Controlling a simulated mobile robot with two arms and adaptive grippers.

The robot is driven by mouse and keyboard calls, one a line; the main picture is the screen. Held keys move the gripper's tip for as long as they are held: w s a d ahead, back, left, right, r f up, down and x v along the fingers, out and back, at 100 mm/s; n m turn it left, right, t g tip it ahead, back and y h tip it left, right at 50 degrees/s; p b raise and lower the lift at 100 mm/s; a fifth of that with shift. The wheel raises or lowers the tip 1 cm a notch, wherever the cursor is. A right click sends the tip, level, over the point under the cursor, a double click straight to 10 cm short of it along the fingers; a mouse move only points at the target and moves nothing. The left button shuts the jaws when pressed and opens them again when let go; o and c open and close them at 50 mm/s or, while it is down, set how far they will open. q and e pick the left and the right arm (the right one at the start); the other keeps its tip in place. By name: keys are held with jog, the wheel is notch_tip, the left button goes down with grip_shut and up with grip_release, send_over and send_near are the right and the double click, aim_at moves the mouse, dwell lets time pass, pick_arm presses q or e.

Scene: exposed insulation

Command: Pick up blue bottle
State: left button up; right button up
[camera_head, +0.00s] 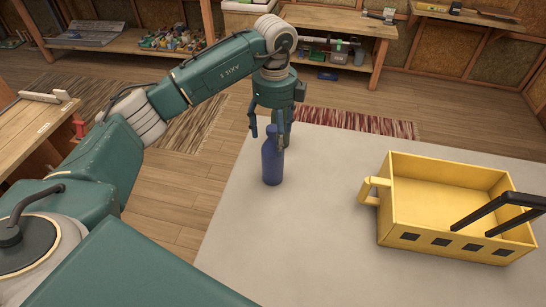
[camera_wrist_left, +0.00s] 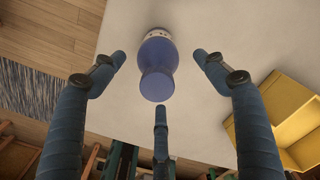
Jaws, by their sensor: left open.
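The blue bottle (camera_head: 272,160) stands upright on the pale tabletop (camera_head: 310,245), near its left edge. My left gripper (camera_head: 268,138) is open, at the bottle's neck level or just behind it in the head view. In the left wrist view the bottle (camera_wrist_left: 157,66) lies ahead between the spread fingers of the gripper (camera_wrist_left: 160,80), with clear gaps on both sides. I cannot tell whether any finger touches it. The right gripper is not in view.
A yellow crate (camera_head: 436,236) with a side handle and a black handle stands on the table to the right. Bare tabletop lies between it and the bottle. Shelves (camera_head: 340,20) with tools line the back wall. A wooden bench (camera_head: 30,130) is at the left.

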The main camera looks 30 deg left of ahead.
aim_at(273, 148)
pick_arm(q)
jog(key=shift+f, duration=0.7)
jog(key=f, duration=0.1)
jog(key=f+p, duration=0.1)
jog(key=f, duration=0.2)
jog(key=shift+a+f+p, duration=0.15)
jog(key=shift+a+p, duration=0.15)
jog(key=shift+p, duration=0.1)
jog(key=shift+w+f, duration=0.1)
jog(key=shift+w, duration=0.05)
jog(key=c, duration=0.9)
jog(key=shift+c, duration=0.2)
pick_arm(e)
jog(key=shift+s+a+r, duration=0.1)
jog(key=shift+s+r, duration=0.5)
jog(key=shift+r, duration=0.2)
